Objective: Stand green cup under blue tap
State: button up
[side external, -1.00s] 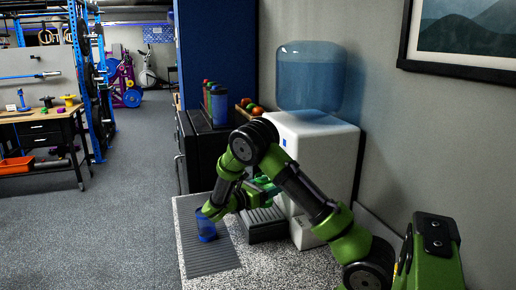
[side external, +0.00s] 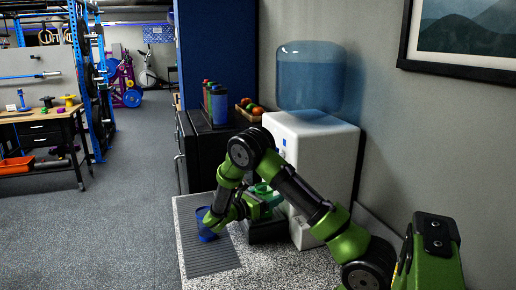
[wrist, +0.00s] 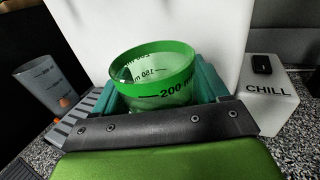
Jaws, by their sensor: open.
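The green cup, a clear measuring cup with a green rim and a 200 ml mark, stands upright between my gripper's teal fingers in the wrist view (wrist: 152,72). My gripper (wrist: 165,88) is open around it, one finger on each side; whether they touch it is unclear. In the side view my gripper (side external: 262,200) is low in front of the white water dispenser (side external: 318,150), over its dark drip tray (side external: 268,233). The cup's base is hidden by the hand. A small blue mark (side external: 284,152) shows on the dispenser front. I cannot make out the blue tap.
A white block marked CHILL (wrist: 268,92) is right of the green cup. Bottles (side external: 218,105) and a fruit tray stand behind.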

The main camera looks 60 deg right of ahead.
jog(key=v, duration=1.2)
jog(key=s+a+r+m+t+y, duration=0.7)
jog(key=a+m+y, duration=0.1)
jog(key=a+y, duration=0.1)
jog(key=s+a+r+m+t+y, duration=0.6)
jog(key=a+m+y, duration=0.3)
jog(key=a, duration=0.3)
jog(key=shift+s+r+m+t+y, duration=0.3)
jog(key=shift+s+r+t, duration=0.15)
jog(key=shift+r, duration=0.3)
